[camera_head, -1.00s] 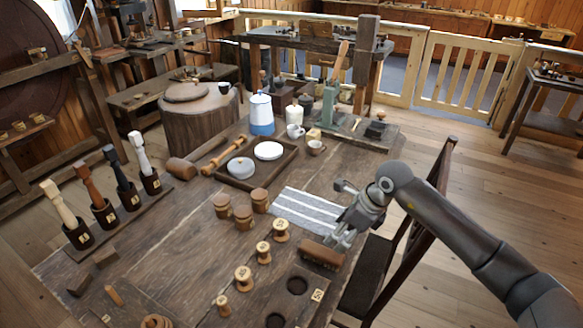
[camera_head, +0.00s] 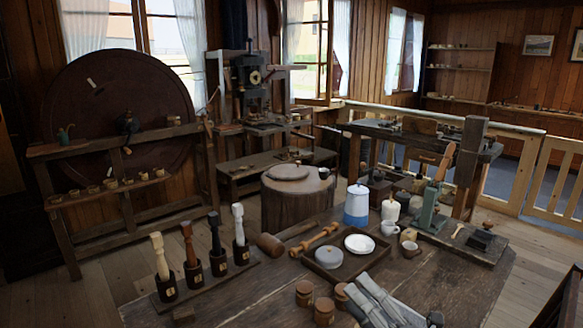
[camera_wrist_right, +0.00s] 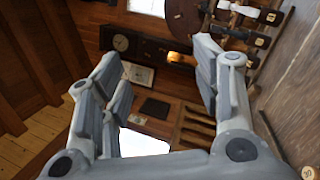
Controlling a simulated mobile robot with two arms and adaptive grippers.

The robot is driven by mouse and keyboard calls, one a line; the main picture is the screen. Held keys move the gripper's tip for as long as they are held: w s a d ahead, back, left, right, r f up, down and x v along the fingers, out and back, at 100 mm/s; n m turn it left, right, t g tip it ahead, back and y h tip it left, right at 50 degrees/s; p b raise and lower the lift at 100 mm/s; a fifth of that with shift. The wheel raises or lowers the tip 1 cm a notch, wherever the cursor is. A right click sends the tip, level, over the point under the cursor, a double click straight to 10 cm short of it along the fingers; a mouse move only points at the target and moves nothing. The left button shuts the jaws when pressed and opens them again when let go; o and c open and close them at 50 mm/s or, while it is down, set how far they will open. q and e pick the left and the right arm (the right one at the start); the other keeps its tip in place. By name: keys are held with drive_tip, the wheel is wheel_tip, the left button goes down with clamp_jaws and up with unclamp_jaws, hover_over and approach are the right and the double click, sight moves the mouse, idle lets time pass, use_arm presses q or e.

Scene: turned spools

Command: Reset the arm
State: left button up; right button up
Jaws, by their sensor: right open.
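My right gripper (camera_head: 360,287) shows at the bottom of the head view, its grey fingers pointing up and to the left. My left gripper is out of view.
The wooden table (camera_head: 240,297) holds a tray (camera_head: 318,268) with white dishes, a blue-and-white pot (camera_head: 356,205), cups, and a rack of several handled tools (camera_head: 191,247). A mallet (camera_head: 268,245) lies behind. A stump (camera_head: 297,206) and a large wheel (camera_head: 95,115) stand beyond.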

drive_tip(key=d+f+m+t+h, duration=0.2)
drive_tip(key=d+f+m+h, duration=0.2)
drive_tip(key=d+m+h, duration=0.95)
drive_tip(key=s+f+m+g+h, duration=0.2)
drive_tip(key=s+f+m+g, duration=0.35)
drive_tip(key=f+m, duration=0.4)
drive_tip(key=s+a+f+m+g+y, duration=0.1)
drive_tip(key=s+a+f+m+g, duration=0.15)
drive_tip(key=s+f+g, duration=0.55)
drive_tip(key=s+a+f+m+g+y, duration=0.2)
drive_tip(key=s+a+f, duration=0.3)
drive_tip(key=s, duration=0.8)
wheel_tip(320, 180, down, 26)
drive_tip(key=s+d+g, duration=0.1)
drive_tip(key=d, duration=0.1)
drive_tip(key=s+d+f+g, duration=0.1)
drive_tip(key=s+d+f, duration=0.1)
drive_tip(key=s+f, duration=1.4)
drive_tip(key=shift+s+d+f, duration=0.35)
drive_tip(key=shift+s, duration=0.2)
